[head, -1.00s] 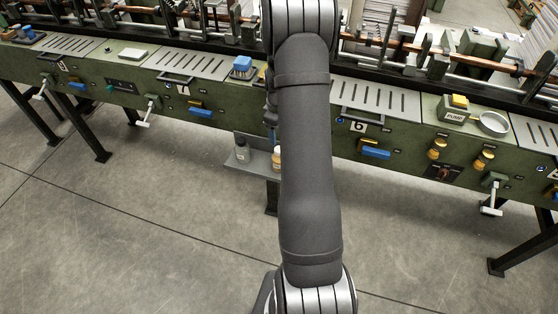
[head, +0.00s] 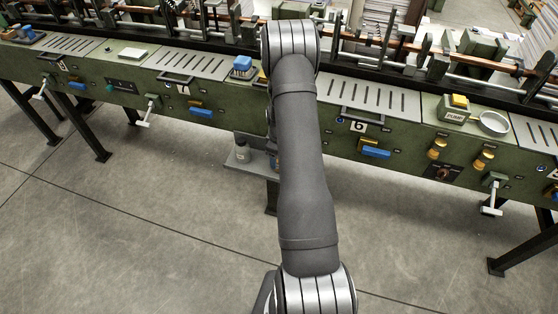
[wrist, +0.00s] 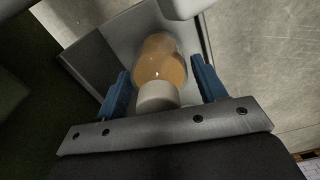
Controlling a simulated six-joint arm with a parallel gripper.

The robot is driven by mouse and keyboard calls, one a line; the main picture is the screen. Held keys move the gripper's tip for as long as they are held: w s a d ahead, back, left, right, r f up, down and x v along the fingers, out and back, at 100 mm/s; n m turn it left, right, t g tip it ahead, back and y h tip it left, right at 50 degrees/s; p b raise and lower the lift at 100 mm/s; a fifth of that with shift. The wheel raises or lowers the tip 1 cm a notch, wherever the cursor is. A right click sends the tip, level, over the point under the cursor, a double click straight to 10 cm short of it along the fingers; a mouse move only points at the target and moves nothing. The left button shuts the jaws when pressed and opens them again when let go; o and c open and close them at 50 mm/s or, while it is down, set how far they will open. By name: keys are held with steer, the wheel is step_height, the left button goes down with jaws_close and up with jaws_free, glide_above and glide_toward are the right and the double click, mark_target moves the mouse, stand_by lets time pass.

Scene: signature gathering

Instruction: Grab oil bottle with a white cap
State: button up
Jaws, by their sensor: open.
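The oil bottle (wrist: 160,58), amber with a white cap (wrist: 158,96), stands on a small grey shelf (wrist: 97,58) in the wrist view. My gripper (wrist: 160,67) is open, with one blue finger on each side of the bottle. Narrow gaps show between the fingers and the bottle, so it does not look gripped. In the head view my arm covers this bottle, and only a bit of blue finger shows beside the arm. A second bottle (head: 241,153), grey with a pale top, stands at the left of the shelf.
A pale rounded object (wrist: 185,7) is cut off at the top of the wrist view, close beyond the amber bottle. The green machine panel (head: 225,118) rises just behind the shelf (head: 245,169). Open concrete floor (head: 130,220) lies in front.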

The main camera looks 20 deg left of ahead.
steer(key=shift+f, duration=0.3)
steer(key=c, duration=0.8)
steer(key=shift+o, duration=0.2)
steer(key=shift+r, duration=0.15)
